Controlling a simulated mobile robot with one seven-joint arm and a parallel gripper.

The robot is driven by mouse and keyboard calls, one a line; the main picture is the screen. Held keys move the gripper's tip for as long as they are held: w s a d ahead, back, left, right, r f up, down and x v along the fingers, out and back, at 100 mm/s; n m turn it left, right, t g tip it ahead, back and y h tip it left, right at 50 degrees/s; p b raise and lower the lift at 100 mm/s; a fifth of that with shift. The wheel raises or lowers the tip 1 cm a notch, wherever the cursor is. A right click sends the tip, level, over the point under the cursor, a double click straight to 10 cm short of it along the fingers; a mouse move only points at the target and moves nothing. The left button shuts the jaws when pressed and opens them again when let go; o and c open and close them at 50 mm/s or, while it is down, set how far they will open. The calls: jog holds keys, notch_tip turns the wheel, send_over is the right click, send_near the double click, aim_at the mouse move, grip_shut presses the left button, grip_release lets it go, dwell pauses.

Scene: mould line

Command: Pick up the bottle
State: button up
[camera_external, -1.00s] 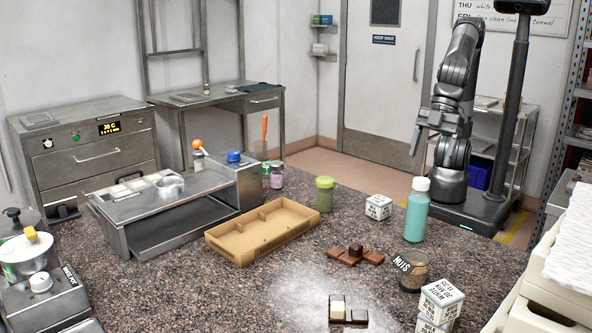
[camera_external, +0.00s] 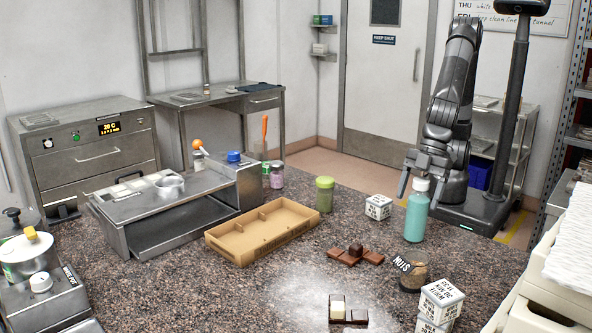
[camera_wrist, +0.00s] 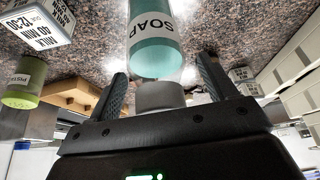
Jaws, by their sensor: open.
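A teal bottle (camera_external: 416,217) with a white cap stands upright at the right end of the speckled counter. In the wrist view the bottle (camera_wrist: 155,50) carries a white label reading SOAP and lies beyond and between the fingers. My gripper (camera_external: 418,186) is open, with its fingers spread on both sides of the bottle's upper part as seen from outside. In the wrist view the open fingers (camera_wrist: 163,82) have the bottle's cap end between them. I cannot tell whether either finger touches it.
A white printed block (camera_external: 378,207) and a green-lidded jar (camera_external: 325,194) stand left of the bottle. A nuts jar (camera_external: 413,272) and stacked printed blocks (camera_external: 440,300) stand in front. A cardboard tray (camera_external: 243,250) and chocolate pieces (camera_external: 356,256) lie further left.

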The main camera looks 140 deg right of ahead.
jog(key=shift+f, duration=0.1)
jog(key=c, duration=1.6)
